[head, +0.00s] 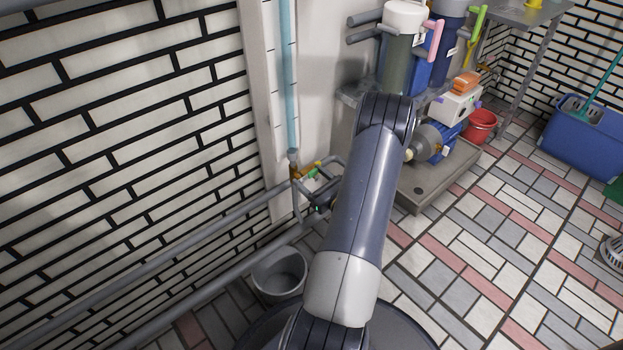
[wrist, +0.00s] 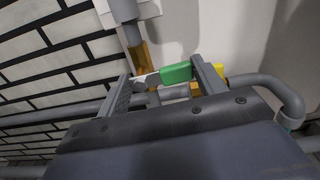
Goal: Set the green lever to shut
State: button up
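The green lever (wrist: 176,73) shows in the wrist view between the two fingers of my gripper (wrist: 160,70). Its green grip points right, with the end close to or touching the right finger; I cannot tell which. Its bare metal part runs left to the brass valve (wrist: 140,56) under a grey pipe fitting. My gripper is open, its fingers apart on either side of the lever. In the head view the lever (head: 312,173) is small, low on the wall pipe, and my gripper (head: 316,190) is beside it, partly hidden by my arm.
A yellow part (wrist: 221,70) shows behind the right finger. A grey pipe (wrist: 275,88) bends close by on the right. A grey bucket (head: 279,274) stands on the floor below. A blue pump (head: 436,142) sits on a plinth to the right. Open tiled floor lies further right.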

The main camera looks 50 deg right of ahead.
jog(key=c, duration=0.5)
jog(key=shift+o, duration=0.2)
jog(key=shift+f+m, duration=0.15)
jog(key=shift+m, duration=0.35)
jog(key=o, duration=1)
jog(key=s+p, duration=0.1)
jog(key=s, duration=0.2)
jog(key=s+p, duration=0.1)
jog(key=s, duration=0.3)
jog(key=s+a+p, duration=0.1)
jog(key=s, duration=0.2)
jog(key=shift+s+a, duration=0.1)
jog(key=shift+s, duration=0.3)
jog(key=shift+w, duration=0.15)
